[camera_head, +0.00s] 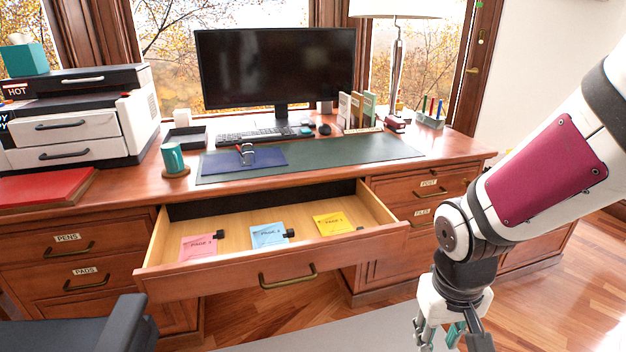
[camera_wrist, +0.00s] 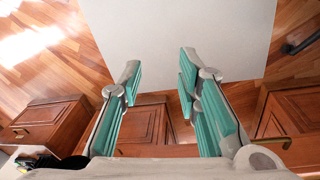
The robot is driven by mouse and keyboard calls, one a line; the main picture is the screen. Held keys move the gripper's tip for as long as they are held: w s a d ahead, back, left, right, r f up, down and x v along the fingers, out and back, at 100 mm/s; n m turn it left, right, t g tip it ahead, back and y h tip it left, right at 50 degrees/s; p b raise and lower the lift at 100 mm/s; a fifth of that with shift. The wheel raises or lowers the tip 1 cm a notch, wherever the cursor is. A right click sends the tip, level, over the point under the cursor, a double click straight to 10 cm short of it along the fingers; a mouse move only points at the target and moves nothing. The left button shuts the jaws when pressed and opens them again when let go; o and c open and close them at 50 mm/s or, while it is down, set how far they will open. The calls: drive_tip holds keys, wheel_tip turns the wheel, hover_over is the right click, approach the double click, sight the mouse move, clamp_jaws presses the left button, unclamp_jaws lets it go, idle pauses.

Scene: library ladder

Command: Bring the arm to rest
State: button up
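My gripper (camera_head: 450,334) hangs at the lower right of the head view, pointing down in front of the desk's right-hand drawers. In the wrist view my gripper (camera_wrist: 159,88) shows two teal-padded fingers spread wide apart with nothing between them. Below them are the floor, a pale mat and wooden drawer fronts. My arm comes in from the right edge of the head view and bends down at the wrist. The fingertips are partly cut off by the bottom edge of the head view.
The desk's middle drawer (camera_head: 275,281) stands open, holding pink (camera_head: 198,247), blue (camera_head: 268,236) and yellow (camera_head: 334,223) notes with small black items. A monitor (camera_head: 275,68), mug (camera_head: 173,158) and printer (camera_head: 75,120) stand on the desk. A dark chair (camera_head: 90,325) is at lower left.

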drive_tip(key=s+r+y, duration=0.1)
drive_tip(key=s+r, duration=1.3)
drive_tip(key=s, duration=0.3)
wheel_tip(320, 180, up, 25)
drive_tip(key=t+p, duration=0.3)
drive_tip(key=p, duration=2)
drive_tip(key=shift+s+a+r+m+p, duration=0.15)
drive_tip(key=shift+a+m+p, duration=0.15)
drive_tip(key=shift+s, duration=0.15)
idle(1.2)
